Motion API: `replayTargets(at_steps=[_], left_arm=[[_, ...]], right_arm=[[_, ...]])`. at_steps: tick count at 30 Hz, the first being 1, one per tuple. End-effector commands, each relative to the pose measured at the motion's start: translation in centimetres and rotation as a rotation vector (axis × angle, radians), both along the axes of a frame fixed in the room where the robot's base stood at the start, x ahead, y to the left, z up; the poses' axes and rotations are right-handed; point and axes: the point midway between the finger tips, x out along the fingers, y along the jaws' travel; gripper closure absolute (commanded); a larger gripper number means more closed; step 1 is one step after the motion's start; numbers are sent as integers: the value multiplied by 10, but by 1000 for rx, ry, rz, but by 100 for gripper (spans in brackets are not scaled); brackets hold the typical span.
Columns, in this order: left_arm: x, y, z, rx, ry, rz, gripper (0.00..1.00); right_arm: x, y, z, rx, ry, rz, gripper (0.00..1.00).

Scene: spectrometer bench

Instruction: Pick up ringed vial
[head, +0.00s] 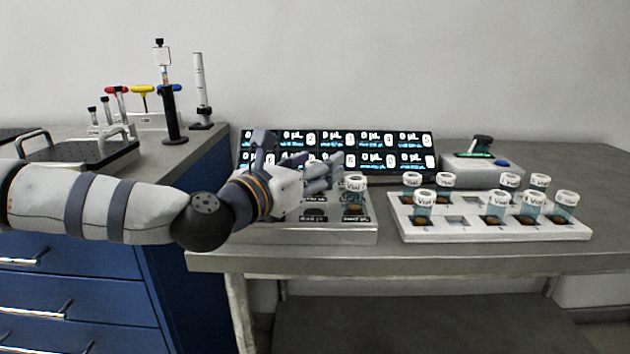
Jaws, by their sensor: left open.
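Several white-capped vials stand upright in the white rack (450,232) on the right, among them a front-left vial (424,208). One more vial (353,196) stands on the grey tray (345,232) at the bench's left part. I cannot tell a ring on any of them at this size. My left gripper (325,178) is open above the grey tray, just left of the single vial's cap. Whether it touches that cap I cannot tell. The gripper and hand hide part of the tray. My right gripper is not in view.
A row of lit displays (385,150) stands behind the tray. A grey device with a blue button (502,163) sits behind the white rack. Pipettes (202,90) and colour-handled tools (143,90) stand on the left counter. The bench's right end is clear.

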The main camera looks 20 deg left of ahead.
Motion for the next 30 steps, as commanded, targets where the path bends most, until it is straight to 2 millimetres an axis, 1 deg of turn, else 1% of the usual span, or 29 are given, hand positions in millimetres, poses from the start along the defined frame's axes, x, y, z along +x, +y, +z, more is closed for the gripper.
replayTargets(at_steps=[6, 11, 12, 13, 20, 23, 26, 29, 30], left_arm=[[2, 0, 0, 0, 0, 1, 50], [1, 0, 0, 0, 0, 1, 87], [1, 0, 0, 0, 0, 1, 96], [1, 0, 0, 0, 0, 1, 100], [1, 0, 0, 0, -1, 1, 100], [1, 0, 3, -1, -2, 1, 100], [1, 0, 16, 1, -7, 2, 100], [0, 0, 40, 0, -10, 0, 100], [-8, -5, 50, -1, -11, -2, 100]], right_arm=[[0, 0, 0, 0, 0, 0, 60], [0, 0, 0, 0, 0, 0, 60], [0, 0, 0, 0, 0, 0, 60], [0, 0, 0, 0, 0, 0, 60], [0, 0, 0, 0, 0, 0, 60], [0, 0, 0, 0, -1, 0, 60], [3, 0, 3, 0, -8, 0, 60], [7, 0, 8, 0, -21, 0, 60], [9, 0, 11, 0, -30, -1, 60]])
